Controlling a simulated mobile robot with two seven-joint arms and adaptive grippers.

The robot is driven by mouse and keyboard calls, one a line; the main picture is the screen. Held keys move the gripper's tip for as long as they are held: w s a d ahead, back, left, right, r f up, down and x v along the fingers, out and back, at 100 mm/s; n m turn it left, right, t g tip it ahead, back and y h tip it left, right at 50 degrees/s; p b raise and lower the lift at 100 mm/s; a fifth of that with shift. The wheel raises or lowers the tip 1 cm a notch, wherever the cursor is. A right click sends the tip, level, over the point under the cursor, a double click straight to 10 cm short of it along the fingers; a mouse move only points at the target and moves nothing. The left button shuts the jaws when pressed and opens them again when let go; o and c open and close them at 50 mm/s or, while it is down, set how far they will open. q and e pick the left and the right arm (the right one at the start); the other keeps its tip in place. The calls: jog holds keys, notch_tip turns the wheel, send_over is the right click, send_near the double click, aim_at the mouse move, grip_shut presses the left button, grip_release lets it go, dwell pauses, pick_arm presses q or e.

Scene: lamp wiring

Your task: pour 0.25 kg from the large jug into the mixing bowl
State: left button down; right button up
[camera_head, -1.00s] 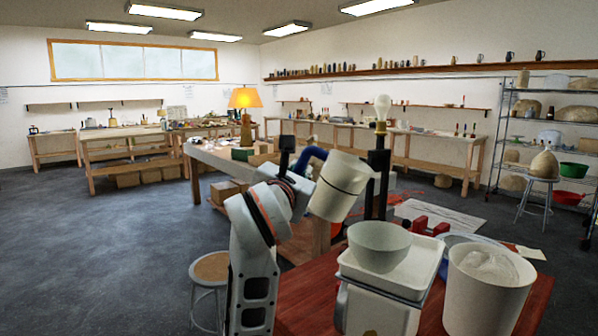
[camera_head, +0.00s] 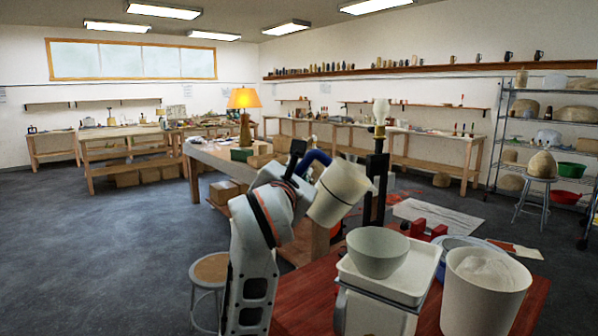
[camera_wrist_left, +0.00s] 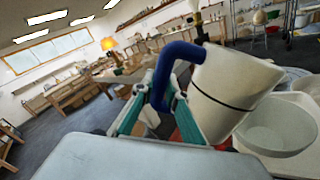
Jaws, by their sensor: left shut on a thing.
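The large jug (camera_head: 340,192) is a white, tapered vessel with a dark band and a blue handle (camera_wrist_left: 174,70). My left gripper (camera_wrist_left: 158,103) is shut on this handle and holds the jug in the air, tilted to the right. The jug also shows in the left wrist view (camera_wrist_left: 232,88). The mixing bowl (camera_head: 377,254), pale grey-green, stands upright to the right of and below the jug; it also shows in the left wrist view (camera_wrist_left: 280,128). I see no stream between them. The jug's contents are hidden. My right gripper is out of view.
The bowl stands on a white tray-like top (camera_head: 413,274) on the red table (camera_head: 305,300). A large white bucket (camera_head: 484,298) with pale contents stands close on the right. A dark post with a bulb (camera_head: 380,115) rises behind the bowl. A stool (camera_head: 211,270) stands at left.

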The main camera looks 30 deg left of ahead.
pick_arm(q)
jog(key=shift+d+r+m+p, duration=0.1)
jog(key=shift+r+m+p, duration=0.4)
jog(key=shift+r, duration=0.05)
